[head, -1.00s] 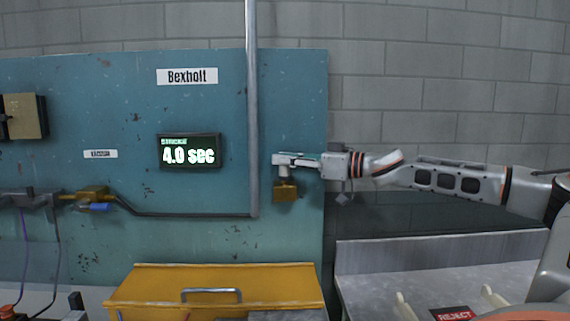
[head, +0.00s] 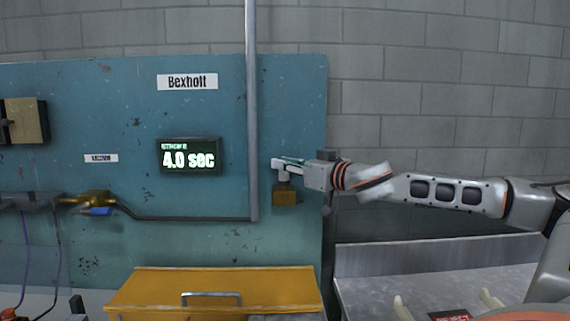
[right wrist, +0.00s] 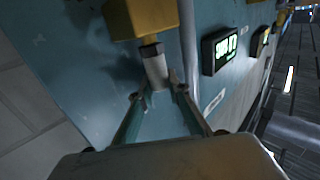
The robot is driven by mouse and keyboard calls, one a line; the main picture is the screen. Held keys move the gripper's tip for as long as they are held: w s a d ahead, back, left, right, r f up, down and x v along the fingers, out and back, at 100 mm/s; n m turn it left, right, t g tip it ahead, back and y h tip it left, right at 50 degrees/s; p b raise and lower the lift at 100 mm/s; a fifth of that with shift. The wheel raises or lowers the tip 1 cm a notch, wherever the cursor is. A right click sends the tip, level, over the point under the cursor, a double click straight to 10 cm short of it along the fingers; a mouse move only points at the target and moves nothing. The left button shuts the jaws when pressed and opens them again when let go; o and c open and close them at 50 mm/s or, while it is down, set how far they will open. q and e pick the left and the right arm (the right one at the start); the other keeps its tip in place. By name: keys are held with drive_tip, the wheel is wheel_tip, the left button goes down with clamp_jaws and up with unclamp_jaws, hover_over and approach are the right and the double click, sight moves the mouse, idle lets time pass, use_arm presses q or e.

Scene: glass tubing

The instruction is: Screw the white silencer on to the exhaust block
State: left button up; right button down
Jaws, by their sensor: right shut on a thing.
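The exhaust block (head: 285,194) is a brass-yellow cube on the teal panel, left of the panel's right edge. The white silencer (head: 283,177) stands upright on top of it, and my right gripper (head: 279,163) is shut on its upper part. In the right wrist view the silencer (right wrist: 157,72) is pale and sits between the two fingertips (right wrist: 158,93). My left gripper is not in view.
A grey vertical pipe (head: 251,110) runs close to the left of the block. A lit display (head: 189,155) reads 4.0 sec. A yellow drawer box (head: 215,288) lies below, and a grey metal tray (head: 390,257) lies at lower right. Brick wall fills the right.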

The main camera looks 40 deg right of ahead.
drive_tip(key=c, duration=1.9)
unclamp_jaws()
drive_tip(key=shift+d+r, duration=0.1)
drive_tip(key=shift+r, duration=0.1)
drive_tip(key=shift+w+f, duration=0.1)
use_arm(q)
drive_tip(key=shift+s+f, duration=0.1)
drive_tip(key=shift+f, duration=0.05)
use_arm(e)
drive_tip(key=shift+f, duration=0.1)
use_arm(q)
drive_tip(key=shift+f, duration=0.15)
use_arm(e)
drive_tip(key=shift+y, duration=0.3)
